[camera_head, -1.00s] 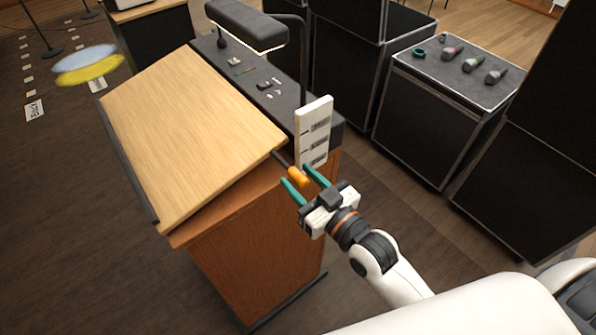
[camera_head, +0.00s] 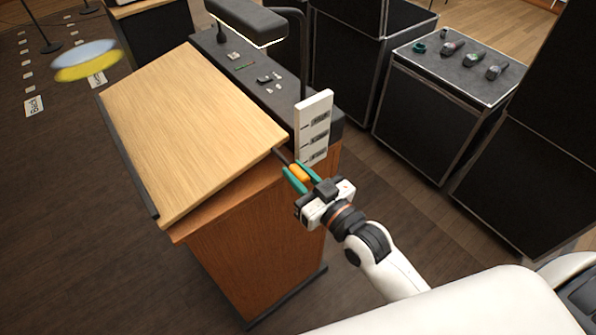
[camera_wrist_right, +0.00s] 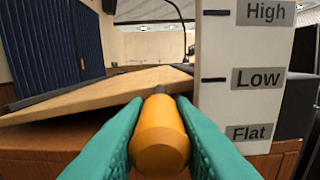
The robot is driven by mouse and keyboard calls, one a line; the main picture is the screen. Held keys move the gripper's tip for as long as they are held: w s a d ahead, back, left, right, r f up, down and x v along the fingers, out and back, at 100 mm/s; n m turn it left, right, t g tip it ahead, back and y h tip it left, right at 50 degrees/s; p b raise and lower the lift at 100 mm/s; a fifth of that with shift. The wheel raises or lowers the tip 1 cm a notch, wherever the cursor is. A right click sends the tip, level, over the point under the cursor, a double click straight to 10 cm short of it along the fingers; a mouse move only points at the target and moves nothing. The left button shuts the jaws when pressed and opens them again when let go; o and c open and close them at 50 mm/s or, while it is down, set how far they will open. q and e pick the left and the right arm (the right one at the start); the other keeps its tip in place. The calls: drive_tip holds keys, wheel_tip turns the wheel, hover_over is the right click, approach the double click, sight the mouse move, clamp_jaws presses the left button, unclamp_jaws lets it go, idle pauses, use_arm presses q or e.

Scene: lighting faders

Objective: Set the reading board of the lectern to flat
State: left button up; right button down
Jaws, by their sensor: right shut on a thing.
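The lectern's reading board (camera_head: 190,130) is a light wooden panel, tilted, with its low edge toward the left. An orange knob (camera_head: 299,173) on a short dark rod sticks out from the board's right side. My right gripper (camera_head: 300,175) is shut on this knob; in the right wrist view the teal fingers press the orange knob (camera_wrist_right: 160,135) from both sides. A white scale plate (camera_head: 313,128) stands beside the board. In the right wrist view its labels read High, Low and Flat (camera_wrist_right: 248,132), and the knob sits left of the plate, around Flat height. My left gripper is not in view.
A black shelf (camera_head: 250,75) with small items and a lamp (camera_head: 244,22) runs behind the board. A dark case (camera_head: 430,110) with several handheld devices stands to the right. Open floor (camera_head: 60,230) lies to the left.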

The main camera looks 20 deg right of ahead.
wheel_tip(320, 180, down, 5)
drive_tip(key=shift+d+f+m+b, duration=0.1)
drive_tip(key=shift+d+m+b, duration=0.05)
drive_tip(key=shift+m+b, duration=0.8)
drive_tip(key=c, duration=1.2)
unclamp_jaws()
drive_tip(key=shift+c, duration=0.2)
drive_tip(key=b+v, duration=0.3)
drive_tip(key=v, duration=0.9)
drive_tip(key=shift+w, duration=0.1)
